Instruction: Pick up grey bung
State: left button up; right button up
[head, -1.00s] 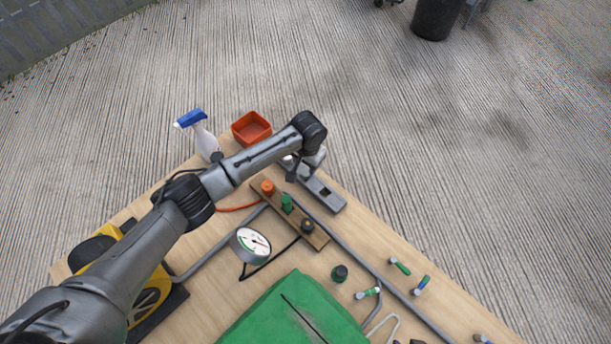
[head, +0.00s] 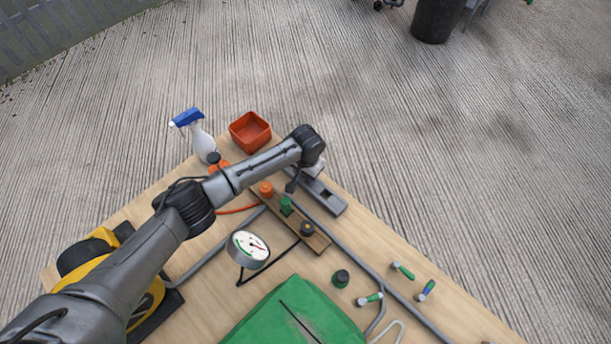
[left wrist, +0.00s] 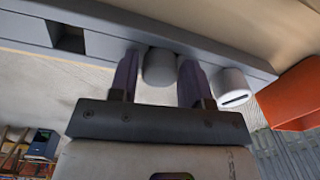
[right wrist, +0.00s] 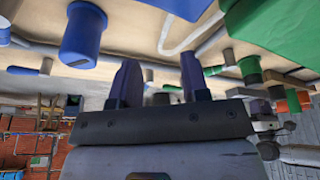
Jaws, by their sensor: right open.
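The grey bung (left wrist: 159,67) is a short grey cylinder at the edge of a long grey rail, in the left wrist view. My left gripper (left wrist: 157,78) has one finger on each side of it, fingers spread; whether they touch it is unclear. A paler plug (left wrist: 232,90) with a dark slot is just right of the fingers. In the head view the grey rail (head: 325,195) lies at the table's far edge, and my left wrist covers the bung. My right gripper (right wrist: 158,85) is open and empty, below the table items in its inverted-looking view.
An orange-red tray (head: 250,133) and a spray bottle (head: 201,140) stand beyond my left arm. A wooden strip with plugs (head: 316,237), a gauge (head: 248,249) and a green case (head: 290,315) lie nearer. A blue plug (right wrist: 83,35) shows near my right gripper.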

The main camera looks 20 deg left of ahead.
pick_arm(q)
jog(key=c, duration=0.6)
